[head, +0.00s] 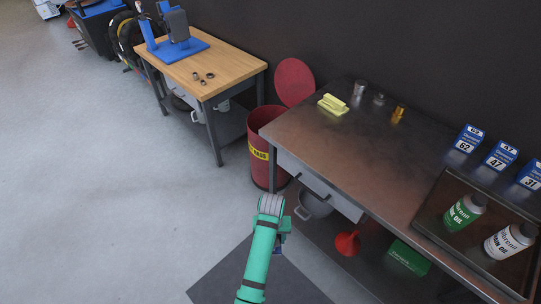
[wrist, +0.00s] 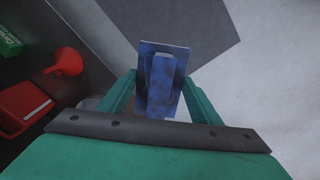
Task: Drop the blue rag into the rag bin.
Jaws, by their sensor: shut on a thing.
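The blue rag (wrist: 153,108) is between the fingers of my gripper (wrist: 160,80) in the wrist view, a dark blue mottled piece with a folded strip on it. My gripper is shut on it and holds it over the floor. In the head view my gripper (head: 284,236) is in front of the bench, and only a little blue shows under it. The rag bin (head: 260,170) is a red drum with a yellow label, standing between the two benches, beyond my gripper. Its round red lid (head: 295,82) is tilted up at the back, so the bin is open; its inside is mostly hidden.
A steel bench (head: 335,150) with a drawer stands right of the bin, holding a yellow cloth (head: 333,104), small cans and bottles. Under it are a metal pot (head: 315,206), a red funnel (head: 347,243) and a green box (head: 409,257). A wooden-topped bench (head: 225,75) stands left. Floor at left is clear.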

